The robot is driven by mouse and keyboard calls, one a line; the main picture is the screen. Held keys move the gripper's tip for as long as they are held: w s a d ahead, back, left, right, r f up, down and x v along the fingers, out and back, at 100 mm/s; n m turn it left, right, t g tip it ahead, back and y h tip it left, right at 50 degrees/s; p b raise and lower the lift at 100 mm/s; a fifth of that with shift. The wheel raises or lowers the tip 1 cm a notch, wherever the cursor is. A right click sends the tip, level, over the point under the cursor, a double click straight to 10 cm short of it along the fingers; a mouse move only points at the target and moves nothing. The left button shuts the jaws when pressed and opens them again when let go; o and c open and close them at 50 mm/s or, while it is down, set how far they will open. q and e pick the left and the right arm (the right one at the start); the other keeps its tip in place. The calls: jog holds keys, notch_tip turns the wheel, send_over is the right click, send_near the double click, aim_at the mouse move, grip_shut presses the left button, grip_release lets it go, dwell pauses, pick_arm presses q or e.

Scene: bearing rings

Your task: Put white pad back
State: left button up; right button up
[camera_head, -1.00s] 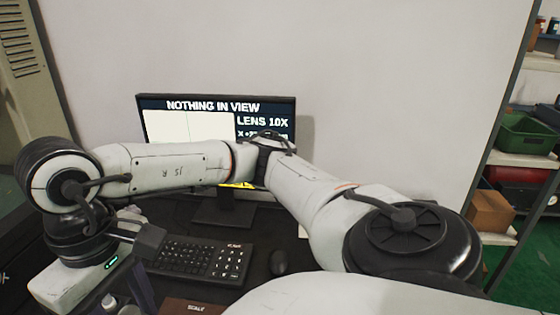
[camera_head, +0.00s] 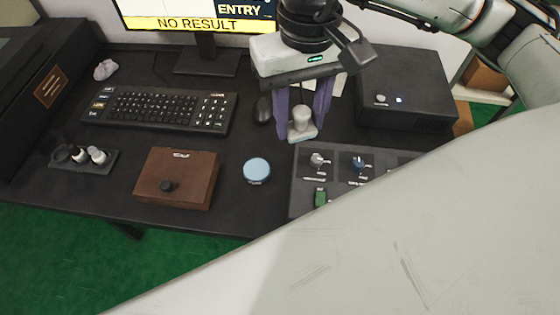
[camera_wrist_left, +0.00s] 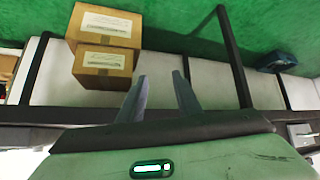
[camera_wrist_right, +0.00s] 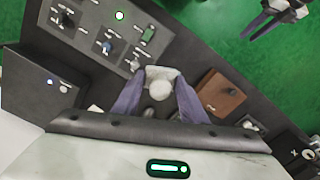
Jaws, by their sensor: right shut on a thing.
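The white pad (camera_head: 302,130), a pale flat base with a round white knob, is between the purple fingers of my right gripper (camera_head: 303,112). The gripper is shut on it and points down, just behind the grey panel (camera_head: 300,205) and right of the mouse. I cannot tell whether the pad touches the desk. It also shows in the right wrist view (camera_wrist_right: 158,86) between the fingers. My left gripper (camera_wrist_left: 160,90) is open and empty in the left wrist view, over the floor side; it also shows in the right wrist view (camera_wrist_right: 270,22), away from the desk.
The panel holds a grey-knobbed piece (camera_head: 318,160), a blue-knobbed piece (camera_head: 358,163) and a green piece (camera_head: 320,198). A brown box (camera_head: 190,180), blue disc (camera_head: 256,170), small rack (camera_head: 85,160), keyboard (camera_head: 160,110) and mouse (camera_head: 263,111) lie left. A black box (camera_head: 405,95) stands right.

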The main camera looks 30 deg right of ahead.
jog(key=w+a+f+m+b, duration=0.1)
jog(key=a+f+m+b, duration=0.45)
jog(key=f, duration=0.55)
jog(key=m+b, duration=0.3)
jog(key=m, duration=0.1)
send_over(262, 205)
notch_tip(262, 205, down, 10)
jog(key=shift+r, duration=0.2)
notch_tip(262, 205, down, 5)
jog(key=shift+p, duration=0.3)
jog(key=shift+f+b, duration=0.25)
jog(key=shift+b, duration=0.15)
jog(key=o, duration=1)
jog(key=shift+r, duration=0.15)
